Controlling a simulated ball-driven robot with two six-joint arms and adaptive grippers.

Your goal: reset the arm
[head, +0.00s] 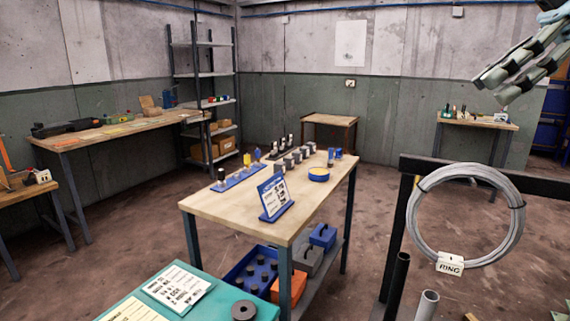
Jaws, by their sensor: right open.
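My right gripper (496,84) shows at the top right edge of the head view, with grey-green fingers pointing down and left. It is open and holds nothing. It is raised in the air, above the grey wire ring (513,230) and apart from it. My left gripper is not in view.
A wooden workbench (215,205) with small parts and a blue sign (274,197) stands in the middle. A teal table (262,307) is at the front. Dark and grey upright tubes (397,283) stand below the ring. Brown floor is open at the left.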

